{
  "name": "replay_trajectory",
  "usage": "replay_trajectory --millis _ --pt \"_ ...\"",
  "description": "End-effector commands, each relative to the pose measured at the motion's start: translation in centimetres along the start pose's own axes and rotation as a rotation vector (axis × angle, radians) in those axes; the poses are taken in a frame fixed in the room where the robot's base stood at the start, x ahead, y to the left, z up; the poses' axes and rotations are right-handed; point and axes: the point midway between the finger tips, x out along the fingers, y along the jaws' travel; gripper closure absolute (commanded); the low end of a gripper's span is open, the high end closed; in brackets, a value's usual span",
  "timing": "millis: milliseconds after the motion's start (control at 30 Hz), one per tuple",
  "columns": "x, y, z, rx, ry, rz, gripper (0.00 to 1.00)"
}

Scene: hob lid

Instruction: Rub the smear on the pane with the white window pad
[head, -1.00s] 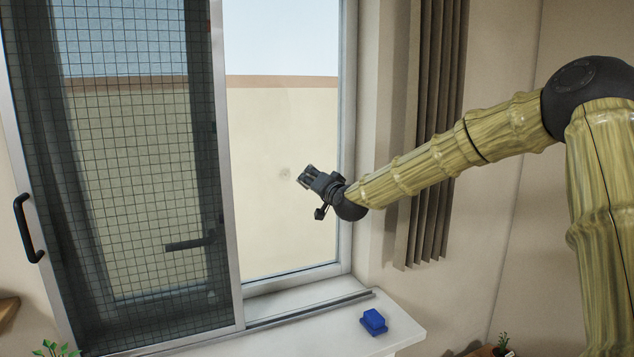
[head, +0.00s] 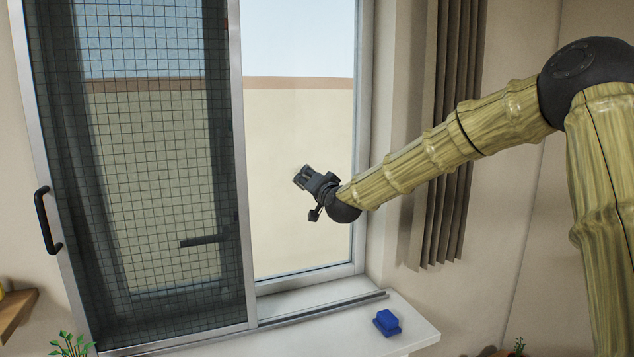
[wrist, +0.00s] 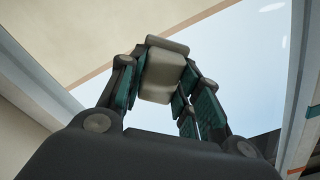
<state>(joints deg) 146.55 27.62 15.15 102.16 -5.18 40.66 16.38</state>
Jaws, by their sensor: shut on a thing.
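My gripper (head: 302,177) is in front of the clear pane (head: 295,235) at the right of the window. In the wrist view my gripper (wrist: 160,85) is shut on the pale white window pad (wrist: 163,72), which sits between its fingers. The pad is hard to make out in the head view. The smear cannot be clearly seen now; the gripper covers the part of the pane where a faint grey spot showed earlier. I cannot tell whether the pad touches the glass.
A dark mesh screen (head: 165,170) in a sliding frame covers the left of the window; its black handle (head: 47,220) is at the left. A blue block (head: 387,322) sits on the white sill (head: 415,333). A grey-brown curtain (head: 445,150) hangs at the right.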

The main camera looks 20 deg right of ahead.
Motion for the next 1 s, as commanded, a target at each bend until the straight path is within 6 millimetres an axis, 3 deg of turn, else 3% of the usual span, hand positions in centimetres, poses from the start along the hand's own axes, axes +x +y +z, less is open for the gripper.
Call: replay_trajectory --millis 700,1000 --pt "-0.1 -2.6 2.5 -0.001 0.001 0.0 0.86" --pt "-0.1 -2.9 2.7 0.001 0.001 0.001 0.86"
